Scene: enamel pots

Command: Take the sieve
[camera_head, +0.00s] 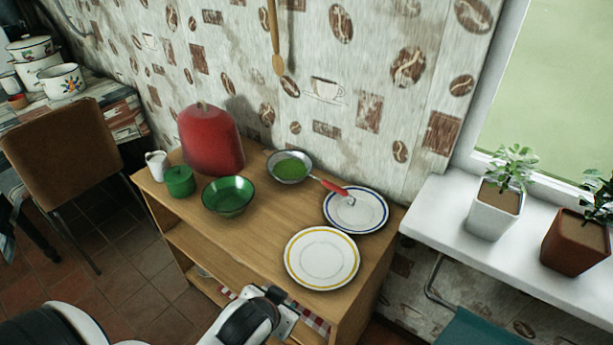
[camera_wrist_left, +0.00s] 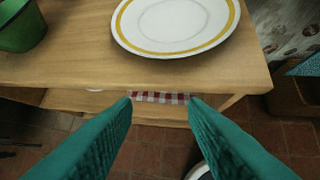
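The sieve (camera_head: 291,168) is a round, light-rimmed bowl with a green inside and a red handle. It sits at the back of the wooden cabinet top near the wall. Its handle points right and reaches over the blue-rimmed plate (camera_head: 345,213). The sieve is not in the left wrist view. My left gripper (camera_wrist_left: 160,98) is open and empty, its teal fingers spread apart, at the cabinet's front edge before the yellow-rimmed plate (camera_wrist_left: 178,18). In the head view its wrist shows at the bottom, with the fingers hidden. My right gripper is in neither view.
A green bowl (camera_head: 229,196), green pot (camera_head: 180,181), white jug (camera_head: 157,165) and red cover-like object (camera_head: 210,140) stand left of the sieve. The yellow-rimmed plate also shows in the head view (camera_head: 321,258). Potted plants (camera_head: 495,209) stand on the right sill.

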